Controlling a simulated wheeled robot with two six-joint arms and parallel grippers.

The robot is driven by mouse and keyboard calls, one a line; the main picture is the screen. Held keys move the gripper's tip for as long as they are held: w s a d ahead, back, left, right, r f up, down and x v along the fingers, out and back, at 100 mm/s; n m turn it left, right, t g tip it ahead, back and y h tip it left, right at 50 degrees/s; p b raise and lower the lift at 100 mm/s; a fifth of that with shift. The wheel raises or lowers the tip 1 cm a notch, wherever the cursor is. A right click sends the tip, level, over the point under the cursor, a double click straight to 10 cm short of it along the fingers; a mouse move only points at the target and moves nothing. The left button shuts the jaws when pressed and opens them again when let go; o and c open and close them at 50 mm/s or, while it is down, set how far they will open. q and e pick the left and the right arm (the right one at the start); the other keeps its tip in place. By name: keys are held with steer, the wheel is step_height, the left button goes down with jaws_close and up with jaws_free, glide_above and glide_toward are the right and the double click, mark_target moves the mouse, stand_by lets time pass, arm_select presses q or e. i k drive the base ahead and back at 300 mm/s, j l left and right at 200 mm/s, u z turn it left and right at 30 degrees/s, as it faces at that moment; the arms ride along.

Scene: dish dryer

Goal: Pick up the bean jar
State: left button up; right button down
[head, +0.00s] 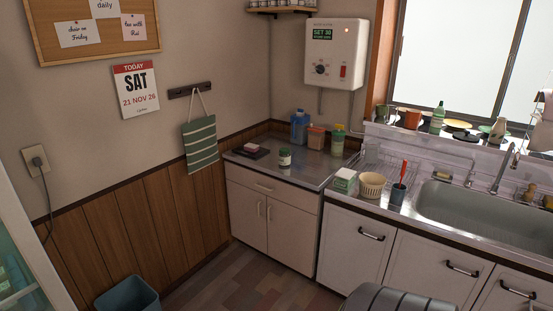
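A small jar (285,157) with a green lid and pale label stands upright near the front of the metal counter (305,172) in the corner. It looks like the bean jar, but its label is too small to read. Nothing touches it. Neither of my grippers is in view.
Behind the jar stand a blue bottle (299,127), a pinkish box (315,137) and a yellow-green bottle (338,140). A dark item with a pink top (252,150) lies left. Right are a green-white box (345,180), cream basket (372,185) and sink (480,212).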

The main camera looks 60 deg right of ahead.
mark_target(285, 156)
steer(key=z, duration=1.9)
steer(key=i+l+z, duration=0.2)
steer(key=i, duration=0.2)
steer(key=j, duration=0.1)
